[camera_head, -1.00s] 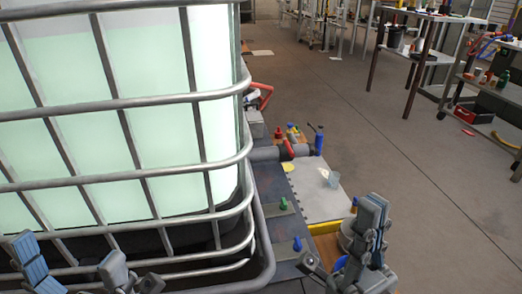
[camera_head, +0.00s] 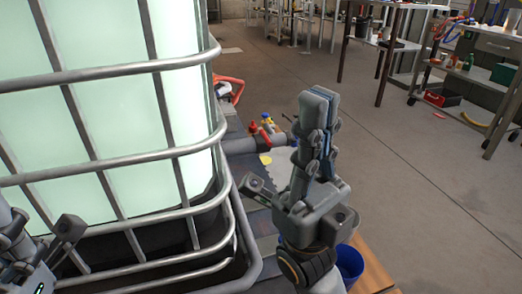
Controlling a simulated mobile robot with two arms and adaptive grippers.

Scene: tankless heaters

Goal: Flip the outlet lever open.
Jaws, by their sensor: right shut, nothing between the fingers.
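The caged white tank (camera_head: 120,130) fills the left side. Small bottles (camera_head: 269,121) stand beyond the pipe. A blue bucket (camera_head: 350,262) is at lower right.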

